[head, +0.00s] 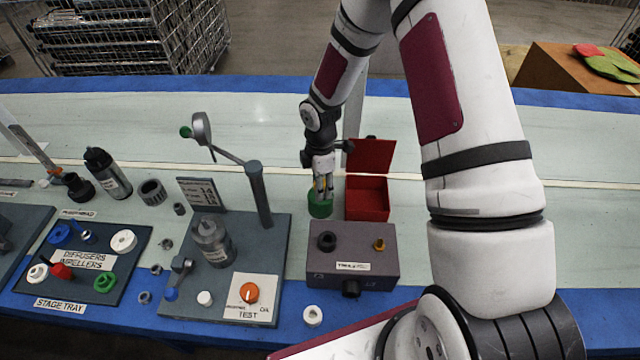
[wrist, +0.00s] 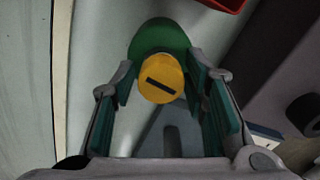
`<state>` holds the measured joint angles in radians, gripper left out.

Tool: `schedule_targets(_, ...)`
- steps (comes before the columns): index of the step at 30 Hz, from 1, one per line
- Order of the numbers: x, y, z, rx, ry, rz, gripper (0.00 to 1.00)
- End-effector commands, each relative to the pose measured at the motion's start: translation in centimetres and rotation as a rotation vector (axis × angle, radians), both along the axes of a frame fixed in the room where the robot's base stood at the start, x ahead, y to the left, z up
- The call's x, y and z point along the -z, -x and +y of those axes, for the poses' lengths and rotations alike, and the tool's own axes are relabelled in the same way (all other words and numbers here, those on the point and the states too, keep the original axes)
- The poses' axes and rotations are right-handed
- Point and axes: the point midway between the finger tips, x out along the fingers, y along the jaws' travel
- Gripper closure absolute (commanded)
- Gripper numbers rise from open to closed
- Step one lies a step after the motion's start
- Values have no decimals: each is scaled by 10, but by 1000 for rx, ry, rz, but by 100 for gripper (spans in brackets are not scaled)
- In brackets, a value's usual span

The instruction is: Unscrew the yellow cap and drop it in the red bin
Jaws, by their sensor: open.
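The yellow cap (wrist: 160,80) is round with a dark slot across its top. In the wrist view it sits in front of a green round body (wrist: 160,38), between the two teal fingers of my gripper (wrist: 164,82). The fingers stand apart, with no clear contact on the cap. In the head view my gripper (head: 322,188) points down over the green body (head: 320,207), and mostly hides the cap. The red bin (head: 367,204) stands just right of it with its lid raised at the back. A red edge of the bin (wrist: 224,3) shows in the wrist view.
A grey-purple box (head: 350,266) with a black knob and a small yellow fitting stands in front of the bin. Left are a test stand (head: 262,205) with a tall post and a stage tray (head: 83,256) with coloured parts. The bench behind is clear.

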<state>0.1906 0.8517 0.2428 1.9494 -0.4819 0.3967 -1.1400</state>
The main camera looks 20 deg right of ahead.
Motion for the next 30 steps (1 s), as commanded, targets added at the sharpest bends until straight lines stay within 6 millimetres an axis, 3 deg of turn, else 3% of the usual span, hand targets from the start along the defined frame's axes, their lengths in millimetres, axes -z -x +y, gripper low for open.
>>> schedule_targets(2, 0, 0, 0, -1, 0, 0, 60)
schedule_targets(7, 0, 0, 0, -3, 0, 0, 98)
schedule_targets(8, 0, 0, 0, -3, 0, 0, 100)
schedule_targets(15, 0, -1, 0, -10, 0, -1, 100)
schedule_targets(23, -1, 0, 1, -283, -1, -2, 100)
schedule_targets(30, 0, 0, 1, -309, -1, -2, 100)
